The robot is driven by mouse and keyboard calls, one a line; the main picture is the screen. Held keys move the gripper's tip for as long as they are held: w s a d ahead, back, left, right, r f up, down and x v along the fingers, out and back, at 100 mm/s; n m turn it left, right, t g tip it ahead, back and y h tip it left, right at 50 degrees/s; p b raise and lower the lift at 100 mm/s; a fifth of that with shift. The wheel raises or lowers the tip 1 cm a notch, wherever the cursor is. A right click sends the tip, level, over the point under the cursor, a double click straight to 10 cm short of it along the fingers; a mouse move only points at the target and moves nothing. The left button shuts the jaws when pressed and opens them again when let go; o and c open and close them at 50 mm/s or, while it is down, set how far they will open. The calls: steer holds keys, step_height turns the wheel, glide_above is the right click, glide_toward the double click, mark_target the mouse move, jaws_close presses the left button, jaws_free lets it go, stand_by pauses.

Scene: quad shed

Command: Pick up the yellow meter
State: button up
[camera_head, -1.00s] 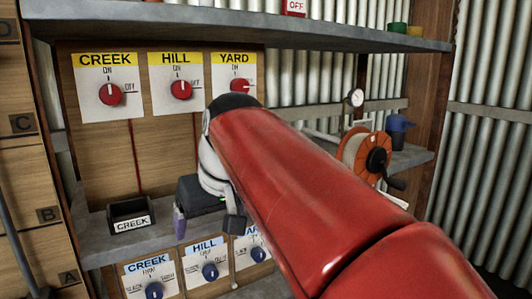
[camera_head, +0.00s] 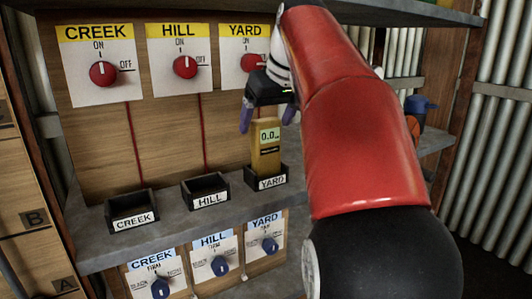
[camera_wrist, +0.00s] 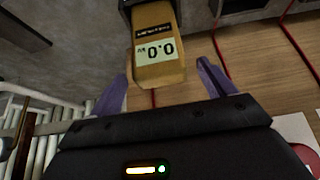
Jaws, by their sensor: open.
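The yellow meter (camera_head: 266,146) stands upright in the black tray labelled YARD (camera_head: 268,181) on the grey shelf. Its display reads 0.0. In the wrist view the meter (camera_wrist: 158,72) shows upside down between and beyond the two purple fingers. My gripper (camera_head: 268,117) is open and empty, just above the meter's top in the head view. Its fingers are spread to either side, and I see no contact. The meter's foot is hidden by the tray wall.
Empty black trays labelled CREEK (camera_head: 132,213) and HILL (camera_head: 206,191) stand to the left on the shelf (camera_head: 100,250). Red knobs (camera_head: 103,74) are on the wooden panel behind, blue knobs (camera_head: 220,266) below the shelf front. An upper shelf (camera_head: 200,9) overhangs.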

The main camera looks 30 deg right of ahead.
steer(key=shift+x, duration=1.55)
steer(key=shift+c, duration=0.4)
steer(key=c, duration=1.2)
steer(key=shift+r, duration=0.15)
